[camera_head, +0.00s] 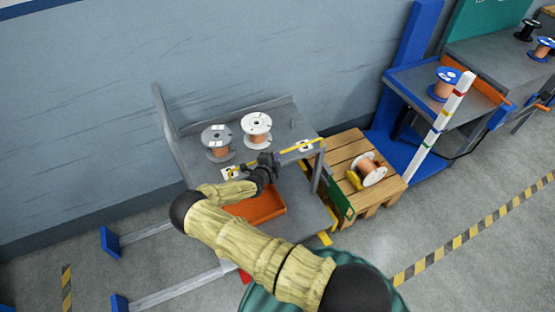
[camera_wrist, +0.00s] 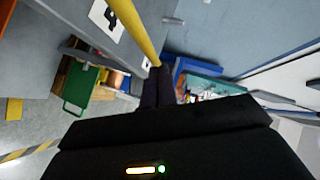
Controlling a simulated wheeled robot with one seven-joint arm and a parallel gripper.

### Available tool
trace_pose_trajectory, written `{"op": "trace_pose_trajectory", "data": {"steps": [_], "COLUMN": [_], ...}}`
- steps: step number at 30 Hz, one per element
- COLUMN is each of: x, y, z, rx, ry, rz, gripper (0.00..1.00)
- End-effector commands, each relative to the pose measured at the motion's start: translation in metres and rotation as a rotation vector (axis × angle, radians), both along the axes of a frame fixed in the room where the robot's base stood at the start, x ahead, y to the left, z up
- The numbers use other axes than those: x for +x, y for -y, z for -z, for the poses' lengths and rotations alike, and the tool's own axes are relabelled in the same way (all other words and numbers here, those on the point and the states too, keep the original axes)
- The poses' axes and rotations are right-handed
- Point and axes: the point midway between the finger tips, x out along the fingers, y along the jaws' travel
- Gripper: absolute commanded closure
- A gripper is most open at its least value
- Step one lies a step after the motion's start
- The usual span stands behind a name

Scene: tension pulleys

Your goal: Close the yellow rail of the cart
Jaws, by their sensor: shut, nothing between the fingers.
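The grey cart (camera_head: 292,128) stands against the wall, with its yellow rail (camera_head: 303,146) running along the near side of the upper shelf. The rail passes behind my gripper (camera_head: 268,161) in the head view, so its middle is partly hidden. My gripper is shut and empty, right at the rail. In the wrist view the yellow rail (camera_wrist: 138,32) comes down from the top to the tips of my dark gripper fingers (camera_wrist: 158,78). I cannot tell whether they touch it.
A grey spool (camera_head: 217,142) and a white spool (camera_head: 257,130) stand on the upper shelf. An orange tray (camera_head: 262,208) lies lower. To the right are a wooden pallet (camera_head: 348,150) with a copper spool (camera_head: 370,170) and a green panel (camera_head: 340,197). Open floor lies at front right.

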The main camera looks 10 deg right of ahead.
Motion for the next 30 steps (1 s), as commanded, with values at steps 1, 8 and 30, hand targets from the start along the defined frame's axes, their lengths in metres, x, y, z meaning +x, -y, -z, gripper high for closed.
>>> {"op": "trace_pose_trajectory", "data": {"steps": [1, 8, 30], "x": [0.001, 0.002, -0.014], "y": [0.0, 0.001, 0.007], "z": [0.0, -0.001, -0.021], "rx": [0.0, 0.0, -0.001], "ry": [0.001, 0.003, 0.0], "rz": [0.0, 0.001, 0.005], "gripper": [1.0, 1.0, 1.0]}}
